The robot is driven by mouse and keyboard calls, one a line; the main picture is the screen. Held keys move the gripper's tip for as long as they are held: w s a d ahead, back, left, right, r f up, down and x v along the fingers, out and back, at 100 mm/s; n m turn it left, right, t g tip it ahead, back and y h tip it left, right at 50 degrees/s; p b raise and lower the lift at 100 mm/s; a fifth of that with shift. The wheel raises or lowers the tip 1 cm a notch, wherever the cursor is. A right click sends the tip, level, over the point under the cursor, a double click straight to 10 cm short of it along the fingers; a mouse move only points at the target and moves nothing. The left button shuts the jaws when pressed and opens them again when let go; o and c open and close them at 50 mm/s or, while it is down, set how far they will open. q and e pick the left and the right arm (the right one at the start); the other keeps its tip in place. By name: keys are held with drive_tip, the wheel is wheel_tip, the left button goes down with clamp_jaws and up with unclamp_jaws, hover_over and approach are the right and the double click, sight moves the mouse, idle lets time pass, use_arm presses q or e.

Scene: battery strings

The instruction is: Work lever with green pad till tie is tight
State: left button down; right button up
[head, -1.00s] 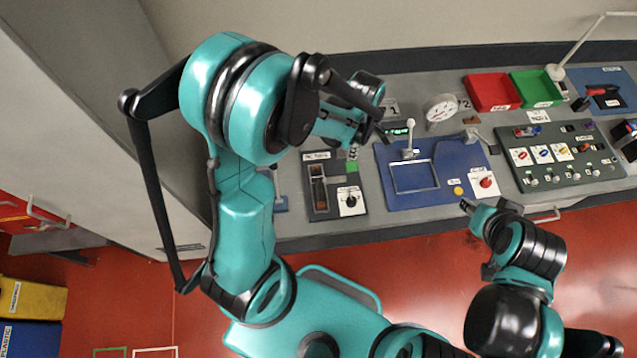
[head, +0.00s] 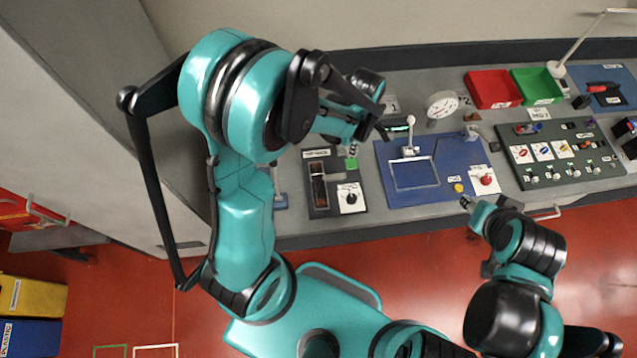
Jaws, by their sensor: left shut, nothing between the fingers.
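A small green pad (head: 351,163) shows at the top right of a dark panel on the bench. My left gripper (head: 352,150) points down just above the pad, its fingers shut and empty; I cannot tell whether it touches the pad. The panel (head: 318,208) has a slot with a brownish part in it and a black knob (head: 350,198) on a white plate. The lever itself and the tie cannot be made out clearly. My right gripper (head: 467,203) is over the bench's front edge, below the blue panel; its fingers are too small to read.
A blue panel (head: 436,165) with an upright white handle (head: 411,128), a yellow button and a red button stands right of the dark panel. A dial gauge (head: 441,105), red bin (head: 492,90) and green bin (head: 535,86) are behind. A switch panel (head: 565,180) lies right.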

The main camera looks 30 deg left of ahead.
sight(352, 165)
use_arm(q)
drive_tip(key=shift+s+d+f+b, duration=0.1)
drive_tip(key=shift+s+f+b, duration=0.05)
drive_tip(key=shift+f+b, duration=1.4)
drive_tip(key=shift+s+d+f+b, duration=0.15)
drive_tip(key=shift+f+b, duration=1.2)
drive_tip(key=shift+f, duration=0.3)
drive_tip(key=shift+s+d+f+b, duration=0.1)
drive_tip(key=shift+s+f+b, duration=0.05)
drive_tip(key=shift+f+b, duration=1.4)
drive_tip(key=shift+w+a+r+p, duration=0.1)
drive_tip(key=shift+w+r+p, duration=0.05)
drive_tip(key=shift+r+p, duration=1.35)
drive_tip(key=shift+w+a+r+p, duration=0.15)
drive_tip(key=shift+r+p, duration=0.85)
drive_tip(key=shift+r, duration=0.85)
drive_tip(key=shift+w+a+r+p, duration=0.1)
drive_tip(key=shift+w+r+p, duration=0.05)
drive_tip(key=shift+r+p, duration=1.35)
drive_tip(key=shift+r+b, duration=0.15)
drive_tip(key=shift+b, duration=0.15)
